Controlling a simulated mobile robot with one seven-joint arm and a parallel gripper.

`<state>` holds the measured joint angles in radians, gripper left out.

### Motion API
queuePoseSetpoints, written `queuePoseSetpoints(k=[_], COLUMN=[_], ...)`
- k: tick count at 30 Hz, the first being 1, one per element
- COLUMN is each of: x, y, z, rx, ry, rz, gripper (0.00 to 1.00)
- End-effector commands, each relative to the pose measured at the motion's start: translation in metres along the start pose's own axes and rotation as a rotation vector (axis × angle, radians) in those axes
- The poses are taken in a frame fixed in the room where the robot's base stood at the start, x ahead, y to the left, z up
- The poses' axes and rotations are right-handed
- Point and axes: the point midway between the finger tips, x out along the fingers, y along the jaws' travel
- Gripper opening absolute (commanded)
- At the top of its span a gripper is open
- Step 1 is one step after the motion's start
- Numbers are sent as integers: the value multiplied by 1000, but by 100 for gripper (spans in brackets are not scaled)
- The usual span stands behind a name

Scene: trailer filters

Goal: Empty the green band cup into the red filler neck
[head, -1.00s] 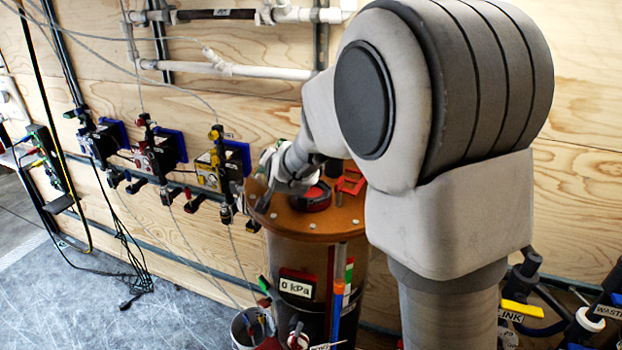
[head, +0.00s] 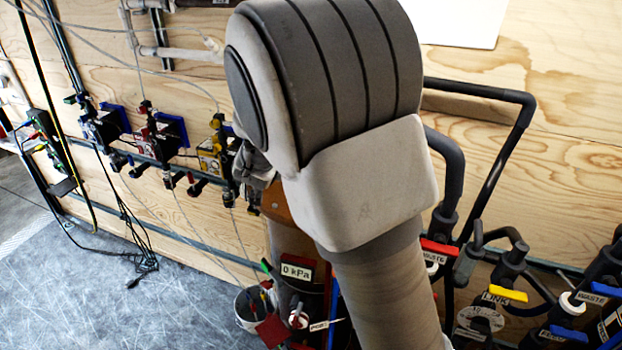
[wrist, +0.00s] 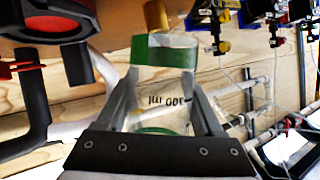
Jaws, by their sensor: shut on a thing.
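The clear cup (wrist: 175,98) has a green band (wrist: 165,50) and a "100 ml" mark, which reads upside down in the wrist view. My gripper (wrist: 161,76) is shut on the cup, one finger on each side. The wrist picture is inverted against the head view, so the cup looks roughly upright. I cannot tell what is inside. The red filler neck (wrist: 48,22), a red ring with a black surround, is at the upper left of the wrist view, apart from the cup. In the head view my arm hides the neck and cup.
Valves (head: 210,155) line the wall at left. Black pipes and coloured handles (head: 507,295) crowd the right.

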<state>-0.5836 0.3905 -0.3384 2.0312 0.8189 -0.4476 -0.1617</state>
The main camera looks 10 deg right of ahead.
Motion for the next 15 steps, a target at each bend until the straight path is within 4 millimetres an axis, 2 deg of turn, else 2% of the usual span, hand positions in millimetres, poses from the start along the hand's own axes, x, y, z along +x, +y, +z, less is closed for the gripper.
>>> queuePoseSetpoints(k=[6, 15], x=[0, 15], y=[-6, -1], z=[3, 35], rx=[-102, -220], ry=[23, 48], rz=[40, 91], gripper=[2, 2])
